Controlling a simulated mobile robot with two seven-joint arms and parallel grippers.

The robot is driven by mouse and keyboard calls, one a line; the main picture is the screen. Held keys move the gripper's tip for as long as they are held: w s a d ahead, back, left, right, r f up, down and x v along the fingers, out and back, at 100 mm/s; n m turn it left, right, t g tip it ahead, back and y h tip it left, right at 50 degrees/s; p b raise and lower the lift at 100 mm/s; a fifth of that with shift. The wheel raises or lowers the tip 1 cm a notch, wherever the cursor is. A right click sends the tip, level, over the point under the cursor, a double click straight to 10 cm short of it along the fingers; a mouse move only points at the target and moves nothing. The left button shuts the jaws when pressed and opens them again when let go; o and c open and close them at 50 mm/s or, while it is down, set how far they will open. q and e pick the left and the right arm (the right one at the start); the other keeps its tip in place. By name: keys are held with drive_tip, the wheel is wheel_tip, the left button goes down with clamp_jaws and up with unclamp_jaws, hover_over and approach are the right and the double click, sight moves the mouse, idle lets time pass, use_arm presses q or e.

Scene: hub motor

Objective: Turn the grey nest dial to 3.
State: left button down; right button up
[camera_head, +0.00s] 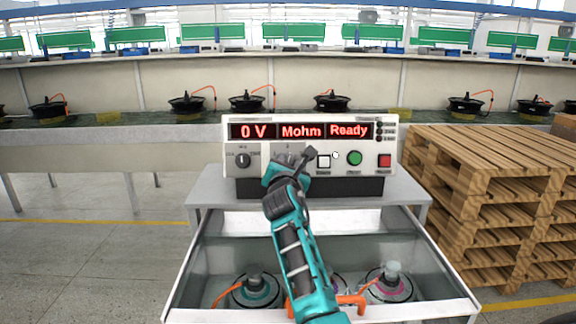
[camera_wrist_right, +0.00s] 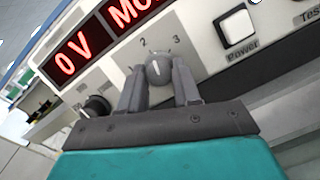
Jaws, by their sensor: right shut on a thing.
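The grey nest dial (camera_wrist_right: 158,70) is on the front panel of the tester (camera_head: 310,125), with the numbers 2 and 3 printed around it. My right gripper (camera_wrist_right: 160,76) has a finger on each side of the dial and is shut on it. A short white mark shows on the dial's face, pointing up in the wrist view; I cannot tell exactly which number it meets. In the head view, my right gripper (camera_head: 290,157) covers most of the dial. My left gripper is not in view.
A dark dial (camera_head: 243,160) is left of the gripper. A white power button (camera_head: 323,161), a green button (camera_head: 355,158) and a red button (camera_head: 384,160) are to the right. The display reads 0 V, Mohm, Ready. An open drawer (camera_head: 190,283) with motors is below; pallets (camera_head: 480,190) stand right.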

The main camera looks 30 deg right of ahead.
drive_tip(key=shift+w+a+r+m+g+h+p, duration=0.15)
drive_tip(key=shift+m+g, duration=0.25)
drive_tip(key=shift+m, duration=1.35)
drive_tip(key=shift+s+f+m+g+h+p, duration=0.1)
drive_tip(key=shift+m+g+h+p, duration=0.25)
drive_tip(key=shift+m, duration=1.35)
drive_tip(key=shift+w+a+r+m+g+h+p, duration=0.1)
drive_tip(key=shift+m+g, duration=0.35)
drive_tip(key=shift+m, duration=1.3)
drive_tip(key=o, duration=1.1)
drive_tip(key=shift+d, duration=0.1)
drive_tip(key=shift+c, duration=0.2)
